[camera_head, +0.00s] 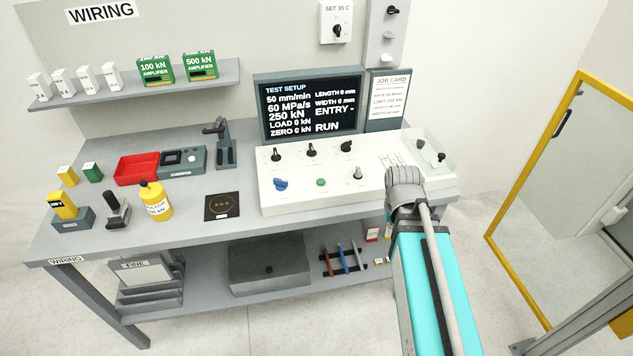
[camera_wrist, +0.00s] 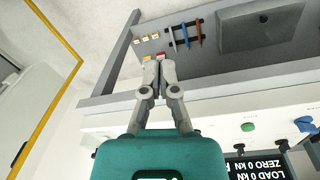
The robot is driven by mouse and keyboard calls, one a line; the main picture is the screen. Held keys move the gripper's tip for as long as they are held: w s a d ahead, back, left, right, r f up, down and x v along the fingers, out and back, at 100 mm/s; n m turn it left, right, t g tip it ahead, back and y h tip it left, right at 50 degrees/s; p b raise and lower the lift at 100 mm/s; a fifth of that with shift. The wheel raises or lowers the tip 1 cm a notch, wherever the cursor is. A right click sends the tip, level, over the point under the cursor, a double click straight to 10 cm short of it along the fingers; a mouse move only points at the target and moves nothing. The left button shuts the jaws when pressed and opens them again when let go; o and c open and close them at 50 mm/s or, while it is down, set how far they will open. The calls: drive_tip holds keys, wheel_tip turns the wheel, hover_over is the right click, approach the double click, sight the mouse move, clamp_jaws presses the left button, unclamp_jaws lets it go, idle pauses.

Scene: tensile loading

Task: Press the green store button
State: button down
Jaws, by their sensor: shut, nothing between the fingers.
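In the wrist view, which looks upside down, the green button (camera_wrist: 247,127) is right of my gripper. My gripper (camera_wrist: 160,62) has its fingers together and empty, apart from the button. In the head view my arm reaches the panel's right part, and the fingertips cannot be made out there.
A dark display (camera_head: 310,105) stands behind the panel. A yellow jar (camera_head: 155,201) and a red tray (camera_head: 137,168) are left. A yellow-framed door (camera_head: 510,200) stands right.

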drive_tip(key=w+h, duration=0.1)
drive_tip(key=w, duration=0.4)
wheel_tip(320, 180, up, 6)
drive_tip(key=n+t+h, duration=0.2)
drive_tip(key=t+h, duration=0.1)
drive_tip(key=t, duration=0.4)
hover_over(320, 182)
drive_tip(key=shift+f, duration=0.1)
drive_tip(key=shift+d+f, duration=0.1)
drive_tip(key=shift+f, duration=0.05)
wheel_tip(320, 182, down, 8)
drive_tip(key=b, duration=0.8)
drive_tip(key=shift+f+b, duration=0.25)
drive_tip(key=shift+b, duration=0.05)
drive_tip(key=shift+f, duration=0.1)
drive_tip(key=shift+f+b, duration=0.3)
drive_tip(key=shift+b, duration=0.1)
